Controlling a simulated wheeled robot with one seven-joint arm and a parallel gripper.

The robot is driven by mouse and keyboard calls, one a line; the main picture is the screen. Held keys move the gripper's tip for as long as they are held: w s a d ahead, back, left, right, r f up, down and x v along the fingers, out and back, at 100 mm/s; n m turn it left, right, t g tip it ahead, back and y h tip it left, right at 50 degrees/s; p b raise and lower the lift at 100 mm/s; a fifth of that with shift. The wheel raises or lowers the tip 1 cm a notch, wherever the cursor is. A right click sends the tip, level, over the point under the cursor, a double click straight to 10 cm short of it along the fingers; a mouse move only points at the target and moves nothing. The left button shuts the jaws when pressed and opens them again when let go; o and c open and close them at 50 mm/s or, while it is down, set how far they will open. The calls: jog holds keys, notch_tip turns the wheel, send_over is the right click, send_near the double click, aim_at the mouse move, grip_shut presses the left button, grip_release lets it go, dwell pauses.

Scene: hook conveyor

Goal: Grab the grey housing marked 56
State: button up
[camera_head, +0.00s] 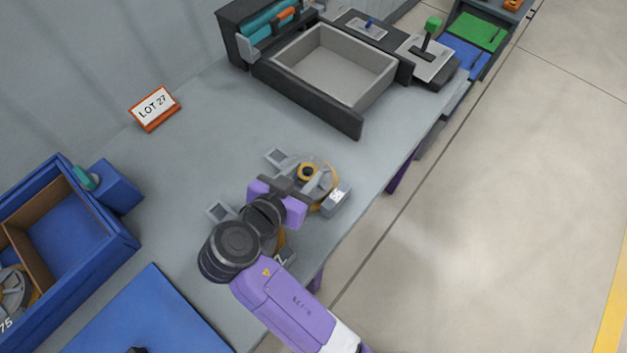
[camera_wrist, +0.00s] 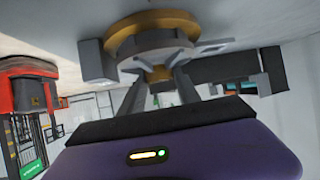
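In the wrist view the same kind of housing (camera_wrist: 150,46) fills the upper middle, with a brass-coloured hub facing my gripper. My gripper (camera_wrist: 159,80) has its two fingers apart, one on each side of the hub; contact is not clear. In the head view my gripper (camera_head: 298,187) is at the housing's near left side. A second housing (camera_head: 217,212) is mostly hidden under my arm.
A blue divided crate (camera_head: 120,243) at left holds a housing marked 75 (camera_head: 14,290). A blue mat (camera_head: 150,315) lies at the front. A LOT 27 sign (camera_head: 155,108) stands behind. A grey tray (camera_head: 375,92) is at the back. Bench between sign and tray is clear.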

grip_shut()
jog(key=shift+r, duration=0.1)
